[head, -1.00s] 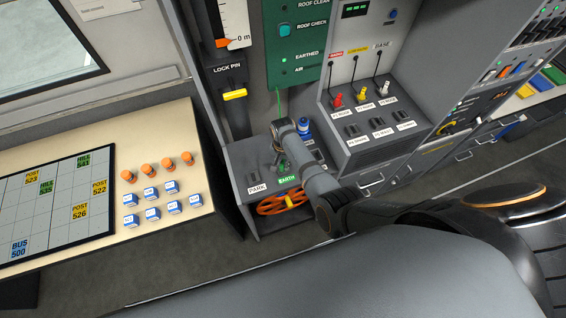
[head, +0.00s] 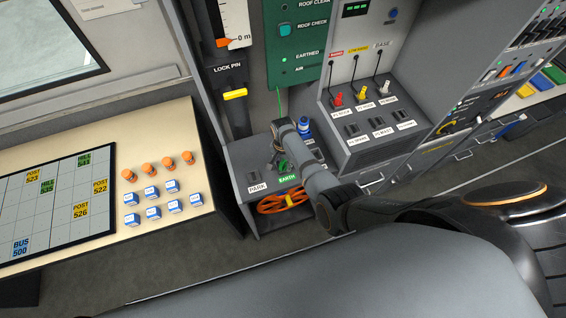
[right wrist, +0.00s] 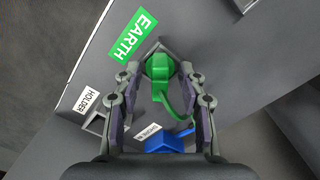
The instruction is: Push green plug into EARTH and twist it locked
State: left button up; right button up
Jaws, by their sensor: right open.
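The green plug (right wrist: 160,68) sits at the socket beside the green EARTH label (right wrist: 135,36) in the right wrist view, with a green cable or strap trailing from it. In the head view the plug (head: 284,166) shows small beside the EARTH label (head: 287,178), partly hidden by my right wrist. My right gripper (right wrist: 160,80) is open, with one finger on each side of the plug and gaps visible between. How deep the plug sits and whether it is locked cannot be told. My left gripper is not in view.
A blue plug (right wrist: 165,143) lies close behind the green one, near a HOLDER label (right wrist: 91,100). An orange wheel (head: 283,201) is below the EARTH panel. The sloped socket panel (head: 352,150) with red, yellow and white plugs stands close to the right of my arm.

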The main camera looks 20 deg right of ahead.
notch_tip(320, 180, up, 12)
dwell(0.4)
jog(key=s+d+r+n+t+h, duration=0.15)
jog(key=s+d+r+n, duration=0.3)
jog(key=s, duration=0.55)
jog(key=s+d+r+n+t+y, duration=0.1)
jog(key=s+d+r+n+t, duration=0.15)
jog(key=s+d+n, duration=0.5)
jog(key=s+f+m+g+b, duration=0.1)
jog(key=s+f+b, duration=0.1)
jog(key=f, duration=1.3)
jog(key=s+f+m+g+b, duration=0.1)
jog(key=s+f+b, duration=0.1)
jog(key=f, duration=1.2)
jog(key=s+d+f+b, duration=0.1)
jog(key=s+f+b, duration=0.3)
jog(key=s+f, duration=1.5)
notch_tip(320, 180, down, 2)
jog(key=shift+f+g, duration=0.2)
jog(key=shift+g, duration=0.2)
